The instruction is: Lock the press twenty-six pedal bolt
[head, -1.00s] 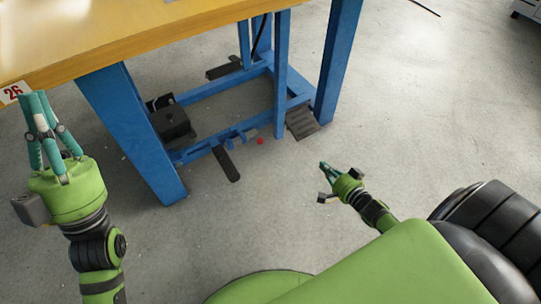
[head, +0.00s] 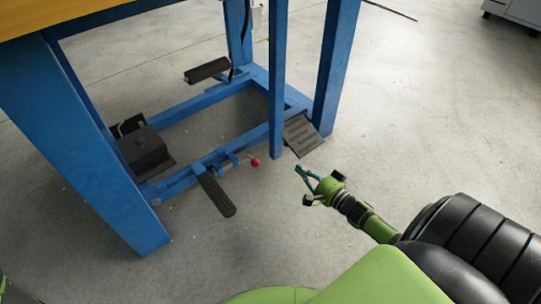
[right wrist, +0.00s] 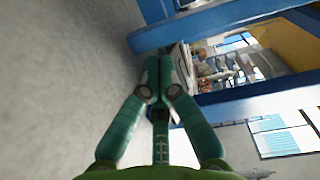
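The pedal bolt with a red ball knob (head: 255,162) sits low on the blue frame's front crossbar, beside a bracket. A long black pedal (head: 216,194) sticks out from the same bar, left of the knob. My right gripper (head: 301,172) is right of the red knob, apart from it and low near the floor. In the right wrist view its green fingers (right wrist: 160,85) come together at the tips, with nothing seen held between them. The knob cannot be made out in that view. My left gripper is out of view; only a bit of green shows at the bottom left corner.
A blue table leg (head: 328,75) and a ribbed dark footplate (head: 302,135) stand close behind my right gripper. Another black pedal (head: 207,69) and a black box (head: 145,150) are on the frame. The concrete floor (head: 420,120) to the right is clear.

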